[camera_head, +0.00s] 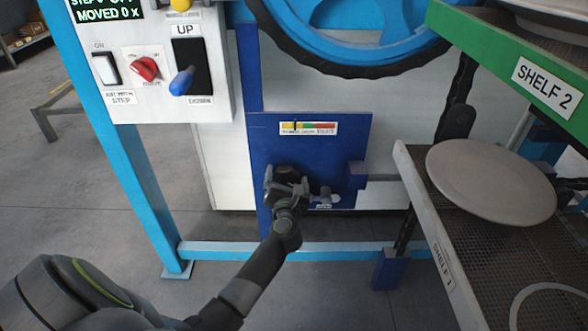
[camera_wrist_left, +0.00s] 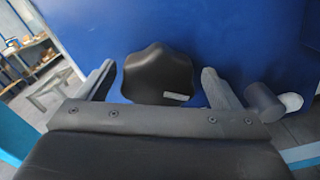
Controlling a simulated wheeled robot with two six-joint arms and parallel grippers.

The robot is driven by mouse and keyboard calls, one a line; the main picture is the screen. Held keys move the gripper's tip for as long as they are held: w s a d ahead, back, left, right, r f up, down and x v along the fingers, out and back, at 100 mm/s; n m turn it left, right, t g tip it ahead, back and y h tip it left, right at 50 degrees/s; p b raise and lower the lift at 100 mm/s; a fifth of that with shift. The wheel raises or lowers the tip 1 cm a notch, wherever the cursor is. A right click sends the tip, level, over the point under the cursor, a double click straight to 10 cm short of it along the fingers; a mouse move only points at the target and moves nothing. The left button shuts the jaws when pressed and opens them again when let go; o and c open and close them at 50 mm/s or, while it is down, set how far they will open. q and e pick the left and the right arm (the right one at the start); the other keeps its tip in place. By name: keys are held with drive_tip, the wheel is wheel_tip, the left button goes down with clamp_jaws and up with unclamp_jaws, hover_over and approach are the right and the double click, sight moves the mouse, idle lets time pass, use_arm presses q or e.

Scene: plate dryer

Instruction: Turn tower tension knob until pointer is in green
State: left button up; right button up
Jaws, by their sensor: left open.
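The dark lobed tension knob (camera_wrist_left: 158,72) is on a blue panel (camera_head: 350,150), with a small light mark on its lower right. My left gripper (camera_wrist_left: 158,84) is open, with one finger on each side of the knob and visible gaps to both. In the head view my left gripper (camera_head: 286,181) covers part of the knob (camera_head: 287,171). Above it is the tension gauge (camera_head: 308,128), a strip with yellow at left, green in the middle and red at right. Its dark pointer (camera_head: 295,127) seems to stand in the yellow, left of the green. My right gripper is out of view.
A stub with a pale end (camera_wrist_left: 290,102) sticks out right of my left gripper. A control box (camera_head: 155,70) with switches is at upper left. Shelves (camera_head: 425,215) with a plate (camera_head: 490,182) stand at right. A blue wheel (camera_head: 350,50) is above the panel.

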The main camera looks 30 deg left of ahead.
use_arm(q)
drive_tip(key=shift+w+a, duration=0.3)
drive_tip(key=shift+w, duration=0.05)
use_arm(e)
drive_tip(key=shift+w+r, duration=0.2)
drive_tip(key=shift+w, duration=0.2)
use_arm(q)
drive_tip(key=shift+r, duration=0.1)
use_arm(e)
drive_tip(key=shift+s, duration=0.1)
use_arm(q)
drive_tip(key=c, duration=1)
drive_tip(key=shift+r+m+p, duration=0.2)
drive_tip(key=shift+m+p, duration=0.6)
drive_tip(key=shift+p, duration=0.3)
drive_tip(key=shift+d+f+m+p, duration=0.1)
drive_tip(key=shift+m+p, duration=0.9)
drive_tip(key=shift+m, duration=0.2)
drive_tip(key=shift+f+m, duration=0.15)
drive_tip(key=shift+m, duration=0.25)
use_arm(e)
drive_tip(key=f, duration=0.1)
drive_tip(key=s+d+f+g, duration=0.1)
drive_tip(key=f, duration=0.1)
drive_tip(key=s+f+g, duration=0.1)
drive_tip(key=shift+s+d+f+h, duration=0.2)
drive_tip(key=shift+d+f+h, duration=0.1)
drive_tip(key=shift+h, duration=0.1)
